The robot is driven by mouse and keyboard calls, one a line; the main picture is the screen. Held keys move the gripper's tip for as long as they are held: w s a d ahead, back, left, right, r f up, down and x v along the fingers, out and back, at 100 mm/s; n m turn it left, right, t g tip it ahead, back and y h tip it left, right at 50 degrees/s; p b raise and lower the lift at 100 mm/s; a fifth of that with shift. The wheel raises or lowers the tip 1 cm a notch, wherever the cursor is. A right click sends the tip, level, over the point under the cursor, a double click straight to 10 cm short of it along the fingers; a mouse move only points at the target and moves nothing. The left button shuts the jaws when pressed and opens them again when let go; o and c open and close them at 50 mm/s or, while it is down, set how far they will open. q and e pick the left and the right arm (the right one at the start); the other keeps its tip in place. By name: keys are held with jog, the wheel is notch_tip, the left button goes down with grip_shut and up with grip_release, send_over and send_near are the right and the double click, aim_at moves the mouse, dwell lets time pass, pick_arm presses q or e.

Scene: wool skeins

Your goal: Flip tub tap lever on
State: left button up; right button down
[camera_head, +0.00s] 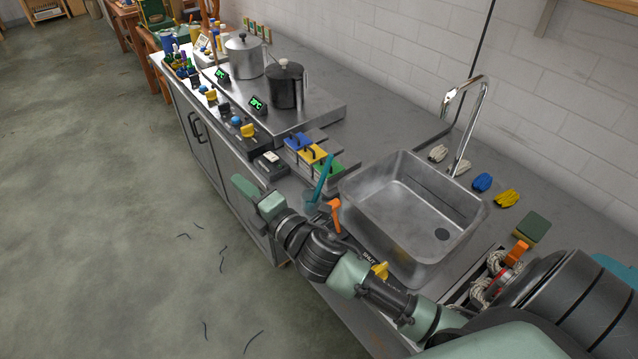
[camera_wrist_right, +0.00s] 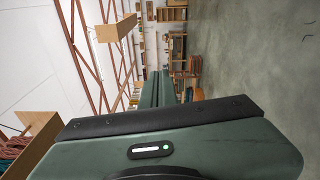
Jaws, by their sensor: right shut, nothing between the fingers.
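The metal tub (camera_head: 345,207) is a steel sink set in the counter, with a tall curved spout (camera_head: 484,95) behind it. An orange lever (camera_head: 333,215) stands at the tub's near left side. A yellow lever (camera_head: 380,270) sits at its front edge, next to a dark label reading SHUT. I cannot tell which lever is the tub tap's. My right gripper (camera_head: 243,187) reaches past both levers and is shut and empty beyond the counter's front edge. Its closed fingers also show in the right wrist view (camera_wrist_right: 160,87), pointing away from the tub. My left gripper is out of view.
A teal stick (camera_head: 324,175) in a cup stands close to the orange lever. Blue, yellow and green blocks (camera_head: 311,152) lie beyond it, then pots (camera_head: 286,88) on a hotplate. The floor at left is open.

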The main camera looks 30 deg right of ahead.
jog(key=s+a+r+n+g+y, duration=0.2)
jog(key=a+r+n+g+y, duration=0.4)
jog(key=n, duration=1)
jog(key=s+a+r+n+g+y, duration=0.2)
jog(key=a+r+n+g+y, duration=0.35)
jog(key=n, duration=1.05)
jog(key=d+f+n+g+h, duration=0.55)
jog(key=d+f+n, duration=0.2)
jog(key=n, duration=0.65)
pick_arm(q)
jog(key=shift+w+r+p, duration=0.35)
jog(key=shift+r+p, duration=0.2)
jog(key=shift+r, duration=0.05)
pick_arm(e)
jog(key=d+r+n+h, duration=0.2)
jog(key=d+n+h, duration=0.3)
jog(key=d, duration=1.5)
jog(key=h, duration=0.4)
jog(key=shift+d+h, duration=0.3)
